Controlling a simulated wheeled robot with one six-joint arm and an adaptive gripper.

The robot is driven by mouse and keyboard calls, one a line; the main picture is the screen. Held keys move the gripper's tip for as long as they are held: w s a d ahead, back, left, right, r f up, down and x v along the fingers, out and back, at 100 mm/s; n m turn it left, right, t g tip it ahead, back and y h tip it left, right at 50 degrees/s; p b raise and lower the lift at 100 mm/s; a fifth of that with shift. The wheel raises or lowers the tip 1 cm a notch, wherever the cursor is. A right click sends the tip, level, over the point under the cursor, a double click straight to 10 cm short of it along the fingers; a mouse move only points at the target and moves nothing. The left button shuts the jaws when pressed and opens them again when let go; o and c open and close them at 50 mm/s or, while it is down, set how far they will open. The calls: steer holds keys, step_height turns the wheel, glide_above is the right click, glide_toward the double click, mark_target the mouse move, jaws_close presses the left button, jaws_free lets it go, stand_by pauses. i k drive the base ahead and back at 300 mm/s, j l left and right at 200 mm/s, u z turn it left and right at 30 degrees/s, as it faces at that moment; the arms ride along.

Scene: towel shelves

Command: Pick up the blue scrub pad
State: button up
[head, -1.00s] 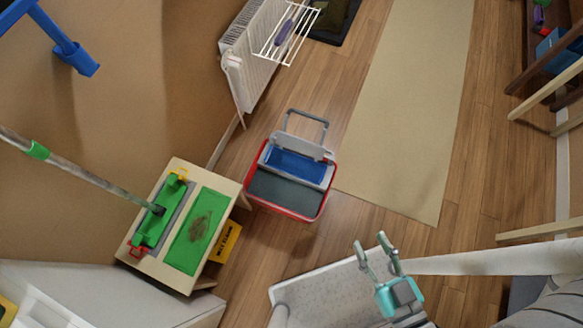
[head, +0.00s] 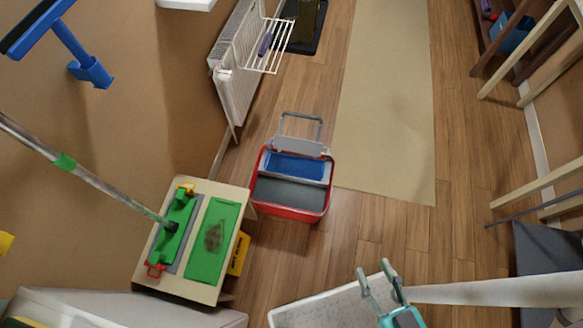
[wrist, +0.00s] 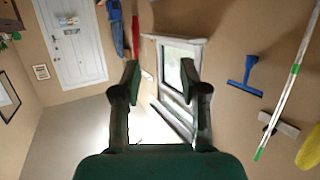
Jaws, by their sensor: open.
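I cannot make out a blue scrub pad for certain in either view. My gripper (head: 376,272) is at the lower middle of the head view, open and empty, above a pale speckled surface (head: 325,306). In the wrist view my gripper (wrist: 160,80) has its two fingers apart with nothing between them. It faces a wall with a white-framed window (wrist: 180,66) and a blue squeegee (wrist: 243,82).
A red bucket (head: 290,211) with a blue inner part stands on the wooden floor. A radiator (head: 236,82) and wooden shelves (head: 535,55) flank a beige runner (head: 385,110).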

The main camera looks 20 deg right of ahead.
mark_target(301, 166)
steer(key=i+l+u, duration=0.2)
steer(key=i+l, duration=0.2)
steer(key=l, duration=0.2)
steer(key=i+l+u, duration=0.1)
steer(key=l, duration=0.25)
steer(key=i+l+u, duration=0.1)
steer(key=i+l, duration=0.15)
steer(key=i+l+u, duration=0.1)
steer(key=l, duration=0.35)
steer(key=i, duration=0.05)
